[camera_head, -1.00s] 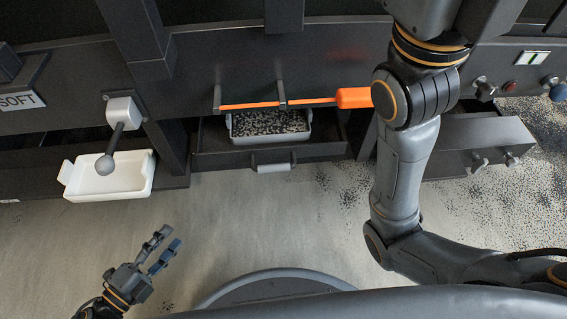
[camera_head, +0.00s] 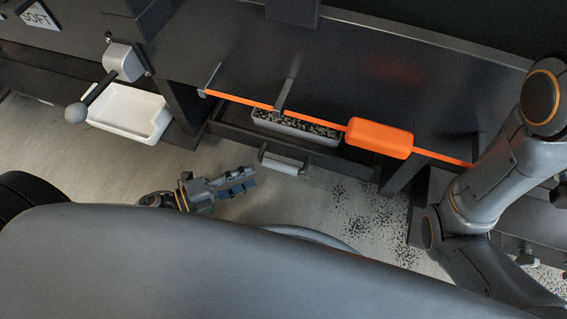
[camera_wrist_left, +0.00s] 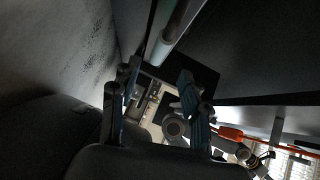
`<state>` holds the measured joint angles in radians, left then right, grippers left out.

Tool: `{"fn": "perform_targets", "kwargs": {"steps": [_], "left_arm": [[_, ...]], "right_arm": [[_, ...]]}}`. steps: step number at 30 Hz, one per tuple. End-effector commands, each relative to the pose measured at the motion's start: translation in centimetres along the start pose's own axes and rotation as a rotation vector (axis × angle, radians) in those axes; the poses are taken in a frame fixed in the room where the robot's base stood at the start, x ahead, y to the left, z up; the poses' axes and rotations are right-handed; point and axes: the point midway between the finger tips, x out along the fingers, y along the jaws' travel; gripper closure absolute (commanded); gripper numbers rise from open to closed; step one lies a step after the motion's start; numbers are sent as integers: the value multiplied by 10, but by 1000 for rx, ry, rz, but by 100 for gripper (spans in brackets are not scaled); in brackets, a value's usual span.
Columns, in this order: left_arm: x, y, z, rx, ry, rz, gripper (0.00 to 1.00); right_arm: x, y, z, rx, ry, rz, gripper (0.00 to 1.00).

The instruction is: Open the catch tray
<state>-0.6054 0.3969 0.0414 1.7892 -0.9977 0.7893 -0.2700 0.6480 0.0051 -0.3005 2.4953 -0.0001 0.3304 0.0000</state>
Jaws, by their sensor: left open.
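The catch tray (camera_head: 225,130) is a dark drawer low in the machine, with a pale handle (camera_head: 283,163) on its front. A grey bin (camera_head: 262,124) of black and white granules shows behind the drawer front, partly under the machine. My left gripper (camera_head: 250,180) is open and empty, just left of and below the handle in the head view. In the left wrist view the two fingers (camera_wrist_left: 158,95) are apart, and a pale bar (camera_wrist_left: 180,28), seemingly the handle, lies beyond them without visible contact. My right gripper is out of view.
An orange bar with a thick orange block (camera_head: 379,138) runs across the machine above the tray. A white tray (camera_head: 130,108) and a ball-ended lever (camera_head: 77,112) are at left. My right arm (camera_head: 500,175) is at right. Granules lie scattered on the floor (camera_head: 345,205).

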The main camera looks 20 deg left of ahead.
Motion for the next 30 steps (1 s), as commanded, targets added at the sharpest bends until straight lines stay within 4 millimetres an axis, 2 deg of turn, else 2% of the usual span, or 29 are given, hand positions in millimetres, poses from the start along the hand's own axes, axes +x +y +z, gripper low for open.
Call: {"fn": "perform_targets", "kwargs": {"steps": [1, 6, 13, 18, 26, 27, 30], "left_arm": [[13, 0, 1, 4, 0, -6, 54], [49, 0, 1, 3, 0, -5, 54], [84, 0, 1, 1, -1, -2, 54], [95, 0, 0, 1, -1, -1, 54], [96, 0, 0, 0, -1, 0, 54], [96, 0, 0, 0, -1, 0, 56], [96, 0, 0, 0, -1, 0, 77]], "right_arm": [[-1, -1, -3, -1, 8, -2, 60], [2, -3, -9, -4, 24, -9, 60], [0, -4, -11, -4, 28, -11, 60], [0, -4, -11, -4, 28, -12, 60], [0, -4, -11, -4, 28, -11, 60], [0, -4, -11, -4, 28, -11, 60], [0, -4, -11, -4, 27, -11, 60]]}}
